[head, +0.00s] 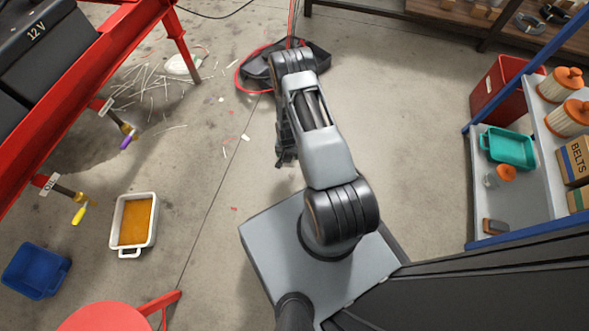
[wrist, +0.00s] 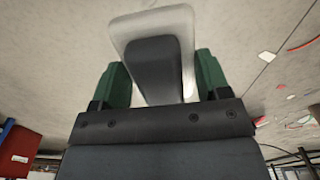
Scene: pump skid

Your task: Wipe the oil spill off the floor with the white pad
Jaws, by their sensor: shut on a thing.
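The white pad (wrist: 185,22) shows at the top of the wrist view, with a dark grey block-like handle (wrist: 155,72) on it. My gripper (wrist: 161,78) has its green fingers on both sides of this handle and is shut on it. In the head view my gripper (head: 286,155) hangs below my arm over open floor, right of the floor seam; the pad cannot be made out there. A dark patch (head: 72,150) on the floor beside and under the red bench looks like the oil spill, though bench shadow blends with it.
A red bench (head: 75,82) with oil taps stands at left. A white tray of amber liquid (head: 136,222), a blue bin (head: 36,270) and a red stool (head: 105,317) stand nearby. Pale scraps (head: 150,82) litter the floor. Shelving (head: 510,200) is at right; the middle floor is mostly clear.

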